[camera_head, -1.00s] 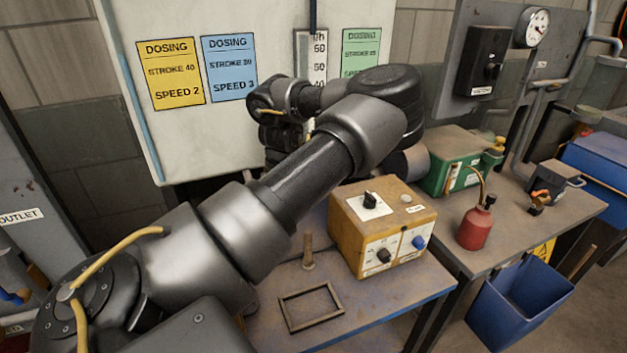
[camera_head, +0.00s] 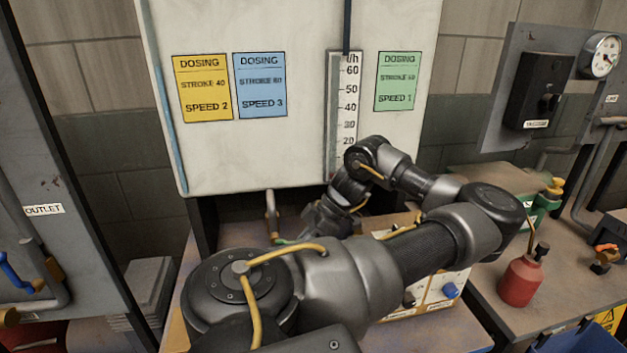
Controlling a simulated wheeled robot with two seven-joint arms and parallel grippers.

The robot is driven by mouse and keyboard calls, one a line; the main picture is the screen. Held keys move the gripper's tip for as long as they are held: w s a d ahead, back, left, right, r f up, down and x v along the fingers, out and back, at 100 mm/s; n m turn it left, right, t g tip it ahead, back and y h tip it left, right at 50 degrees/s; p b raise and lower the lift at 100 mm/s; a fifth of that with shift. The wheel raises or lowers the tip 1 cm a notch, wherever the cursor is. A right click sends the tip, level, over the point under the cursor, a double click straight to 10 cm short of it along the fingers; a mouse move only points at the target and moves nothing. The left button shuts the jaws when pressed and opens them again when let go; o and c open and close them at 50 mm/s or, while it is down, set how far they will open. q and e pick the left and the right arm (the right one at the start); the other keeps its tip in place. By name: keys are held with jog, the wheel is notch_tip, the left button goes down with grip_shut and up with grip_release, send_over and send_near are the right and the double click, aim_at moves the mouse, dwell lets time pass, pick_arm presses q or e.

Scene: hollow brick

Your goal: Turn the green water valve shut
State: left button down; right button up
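A thin pipe (camera_head: 270,212) runs down below the white board, left of my gripper. At its lower end a small green piece (camera_head: 282,241) shows, which looks like the green valve's handle; most of it is hidden behind my arm. My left arm reaches in from the lower left, bends at the right and comes back left. My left gripper (camera_head: 312,226) points down and left, close to the green piece. I cannot tell whether they touch, and the fingertips are too hidden to read. My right gripper is not in view.
A white board (camera_head: 300,150) with dosing cards and a flow scale (camera_head: 343,110) stands behind. A control box (camera_head: 440,290) is partly hidden behind my arm. A red oil can (camera_head: 520,280) stands on the right bench. An outlet panel (camera_head: 40,170) is at left.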

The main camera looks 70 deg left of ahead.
pick_arm(q)
jog(key=shift+d+f, duration=0.25)
jog(key=shift+f, duration=0.05)
jog(key=c, duration=1.8)
grip_release()
jog(key=o, duration=0.3)
jog(key=shift+w+a, duration=0.1)
jog(key=shift+w, duration=0.1)
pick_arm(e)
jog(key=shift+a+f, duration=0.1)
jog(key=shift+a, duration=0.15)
pick_arm(q)
jog(key=shift+r, duration=0.15)
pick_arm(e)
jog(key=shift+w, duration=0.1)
